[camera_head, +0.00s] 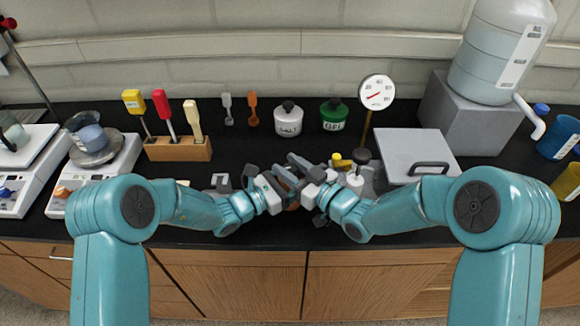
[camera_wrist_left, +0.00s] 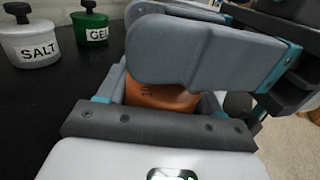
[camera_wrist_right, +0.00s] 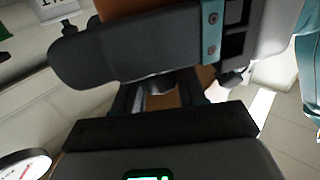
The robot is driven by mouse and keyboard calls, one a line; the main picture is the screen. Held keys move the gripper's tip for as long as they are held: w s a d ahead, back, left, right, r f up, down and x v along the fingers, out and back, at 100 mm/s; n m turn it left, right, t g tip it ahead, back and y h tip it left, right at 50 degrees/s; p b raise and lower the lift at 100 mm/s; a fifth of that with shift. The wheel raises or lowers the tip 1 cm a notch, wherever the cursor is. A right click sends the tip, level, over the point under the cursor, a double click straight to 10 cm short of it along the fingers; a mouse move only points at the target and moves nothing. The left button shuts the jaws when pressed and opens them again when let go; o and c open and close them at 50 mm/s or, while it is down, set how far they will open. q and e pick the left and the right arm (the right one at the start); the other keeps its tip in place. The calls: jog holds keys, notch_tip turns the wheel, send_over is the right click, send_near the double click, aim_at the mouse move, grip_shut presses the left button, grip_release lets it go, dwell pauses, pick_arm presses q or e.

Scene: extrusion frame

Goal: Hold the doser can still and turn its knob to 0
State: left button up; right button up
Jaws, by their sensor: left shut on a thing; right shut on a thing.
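The doser can (camera_wrist_left: 160,95) shows as an orange body with small dark marks between the fingers of my left gripper (camera_head: 287,180) in the left wrist view. A small orange part of the can (camera_head: 292,207) shows below the fingers in the head view. My left gripper is shut on the can. My right gripper (camera_head: 303,171) meets it from the right and is shut at the can's knob end. The fingers of both grippers cover the knob and its scale, so I cannot read its setting. Orange also shows at the top of the right wrist view (camera_wrist_right: 125,8).
A salt jar (camera_head: 288,121) and a green gel jar (camera_head: 334,116) stand behind the grippers. A dial gauge (camera_head: 377,92) on a post and a grey-lidded box (camera_head: 415,152) are to the right. A wooden tool block (camera_head: 178,149) and scales (camera_head: 95,165) are to the left.

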jog(key=shift+n+g+y, duration=1.6)
jog(key=shift+n+g, duration=0.2)
jog(key=shift+g, duration=0.6)
jog(key=o, duration=1)
jog(key=shift+s+d, duration=0.1)
jog(key=v, duration=0.7)
jog(key=shift+d, duration=0.2)
